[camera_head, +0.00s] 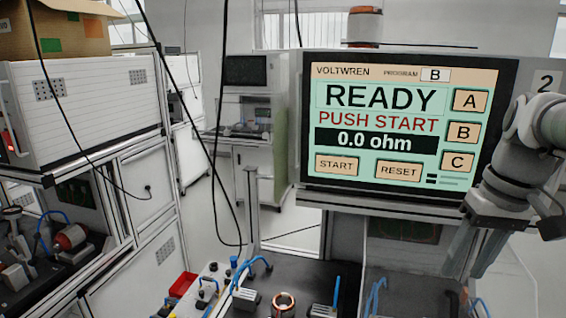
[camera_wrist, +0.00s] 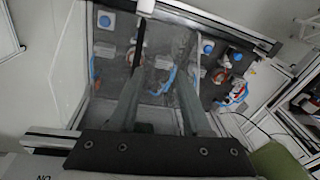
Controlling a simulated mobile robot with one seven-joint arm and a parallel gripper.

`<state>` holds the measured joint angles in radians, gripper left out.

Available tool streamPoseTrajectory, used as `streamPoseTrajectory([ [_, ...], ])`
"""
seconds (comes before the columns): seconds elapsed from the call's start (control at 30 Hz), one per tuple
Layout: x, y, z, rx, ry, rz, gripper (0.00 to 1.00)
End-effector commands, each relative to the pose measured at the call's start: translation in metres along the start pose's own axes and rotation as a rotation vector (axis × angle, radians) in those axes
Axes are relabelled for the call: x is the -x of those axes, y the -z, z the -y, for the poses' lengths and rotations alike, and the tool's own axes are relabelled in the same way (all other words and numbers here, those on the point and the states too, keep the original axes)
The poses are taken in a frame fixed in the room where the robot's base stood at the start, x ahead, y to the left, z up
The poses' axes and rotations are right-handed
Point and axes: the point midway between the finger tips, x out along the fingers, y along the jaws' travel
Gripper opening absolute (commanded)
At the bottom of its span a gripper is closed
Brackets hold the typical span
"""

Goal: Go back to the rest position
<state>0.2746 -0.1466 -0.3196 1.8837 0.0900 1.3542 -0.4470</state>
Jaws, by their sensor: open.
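My gripper (camera_head: 472,262) is at the right of the head view, pointing down beside the test screen (camera_head: 400,125). In the wrist view its two fingers (camera_wrist: 160,78) are spread apart with nothing between them. They point toward the dark fixture plate (camera_wrist: 117,72), and I cannot tell the distance. The screen reads READY, PUSH START, 0.0 ohm, program B. A copper-coloured stator (camera_head: 284,304) sits on the dark bench at the bottom of the head view.
Blue-handled clamps (camera_head: 245,275) stand along the bench. A red bin (camera_head: 183,285) is at its left. A white cabinet (camera_head: 85,110) with a cardboard box (camera_head: 55,28) on top stands at left. Black cables hang in the foreground.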

Motion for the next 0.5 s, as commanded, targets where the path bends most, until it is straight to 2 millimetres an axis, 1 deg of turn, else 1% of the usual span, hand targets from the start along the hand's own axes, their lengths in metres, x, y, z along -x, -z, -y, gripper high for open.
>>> streamPoseTrajectory([
  [0.03,-0.002,-0.007,0.021,0.026,-0.004,-0.034,0.48],
  [0.2,-0.016,-0.03,0.079,0.083,-0.026,-0.146,0.48],
  [0.3,-0.027,-0.048,0.108,0.116,-0.037,-0.213,0.48],
  [0.4,-0.038,-0.065,0.13,0.145,-0.046,-0.279,0.48],
  [0.5,-0.048,-0.079,0.144,0.164,-0.05,-0.331,0.48],
])
